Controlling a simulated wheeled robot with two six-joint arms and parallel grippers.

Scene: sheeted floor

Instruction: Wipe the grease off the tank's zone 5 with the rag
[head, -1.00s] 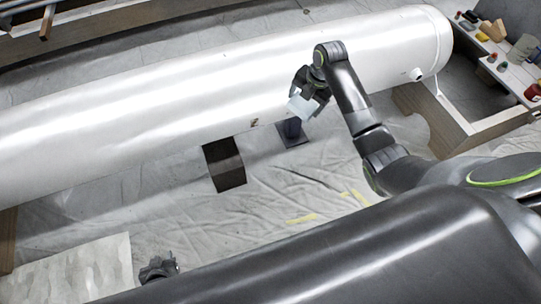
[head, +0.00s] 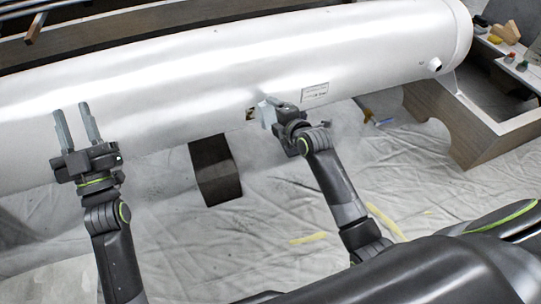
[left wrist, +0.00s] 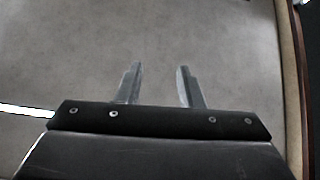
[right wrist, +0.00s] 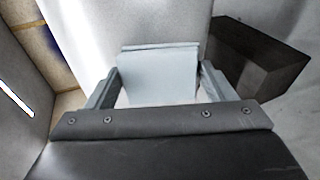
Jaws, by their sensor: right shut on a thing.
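The white tank (head: 180,80) lies across the head view as a long cylinder. A small dark mark (head: 250,114) shows on its lower near side; I cannot tell whether it is grease. A small label (head: 315,92) is right of it, its text too small to read. My right gripper (head: 274,110) is shut on the pale blue-grey rag (head: 267,113), close to the tank's side just right of the mark; contact is unclear. The rag (right wrist: 160,75) fills the space between its fingers in the right wrist view. My left gripper (head: 71,110) is open and empty, in front of the tank's left part.
A dark block (head: 215,170) stands below the tank on the sheeted floor (head: 275,225). A wooden support (head: 455,115) is under the tank's right end. Small items sit on a bench (head: 515,62) at far right. Yellow tape strips (head: 308,239) lie on the sheet.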

